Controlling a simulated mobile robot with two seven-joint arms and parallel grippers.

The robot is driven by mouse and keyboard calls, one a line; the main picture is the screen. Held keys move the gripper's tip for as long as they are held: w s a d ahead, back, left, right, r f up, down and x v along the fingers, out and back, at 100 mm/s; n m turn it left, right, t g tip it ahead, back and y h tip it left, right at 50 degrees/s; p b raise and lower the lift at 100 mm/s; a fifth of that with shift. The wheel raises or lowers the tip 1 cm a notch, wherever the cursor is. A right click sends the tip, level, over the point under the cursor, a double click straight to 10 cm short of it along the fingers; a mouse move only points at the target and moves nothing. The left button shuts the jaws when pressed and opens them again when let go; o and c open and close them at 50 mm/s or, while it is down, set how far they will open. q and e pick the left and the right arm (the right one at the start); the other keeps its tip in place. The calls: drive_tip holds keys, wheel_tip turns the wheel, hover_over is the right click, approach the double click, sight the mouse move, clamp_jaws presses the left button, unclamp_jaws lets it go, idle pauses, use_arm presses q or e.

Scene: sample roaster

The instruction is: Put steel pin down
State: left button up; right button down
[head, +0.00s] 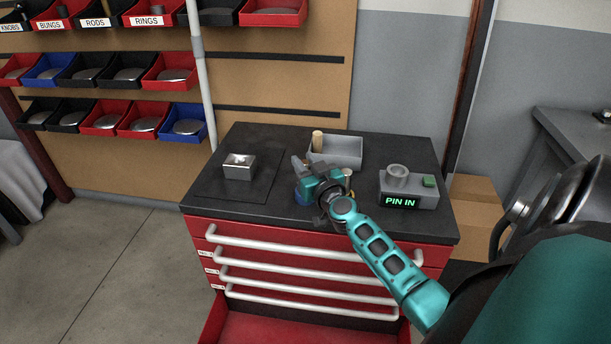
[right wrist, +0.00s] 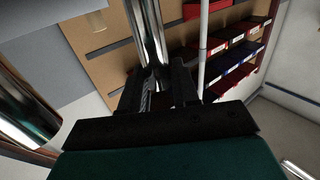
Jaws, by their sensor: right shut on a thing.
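My right gripper (head: 303,166) is over the middle of the dark top of the red drawer cabinet (head: 235,142). In the right wrist view its two dark fingers (right wrist: 164,92) are shut on a shiny steel pin (right wrist: 149,30), which extends up out of the picture. In the head view I cannot make out the pin clearly at the gripper. A grey device (head: 415,190) with a round grey socket (head: 397,175), a green button and a display reading "PIN IN" stands right of the gripper. My left gripper is out of view.
A grey tray (head: 347,153) with a wooden peg (head: 317,141) sits behind the gripper. A steel block (head: 239,166) stands on a dark mat at left. A blue round object (head: 301,197) is partly hidden below the gripper. Part bins (head: 170,72) line the back wall.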

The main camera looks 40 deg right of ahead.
drive_tip(key=shift+f, duration=0.7)
drive_tip(key=shift+r, duration=0.1)
drive_tip(key=shift+f+b, duration=0.2)
drive_tip(key=shift+b, duration=0.2)
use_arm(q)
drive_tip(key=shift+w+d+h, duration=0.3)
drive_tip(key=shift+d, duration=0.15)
use_arm(e)
drive_tip(key=c, duration=0.8)
unclamp_jaws()
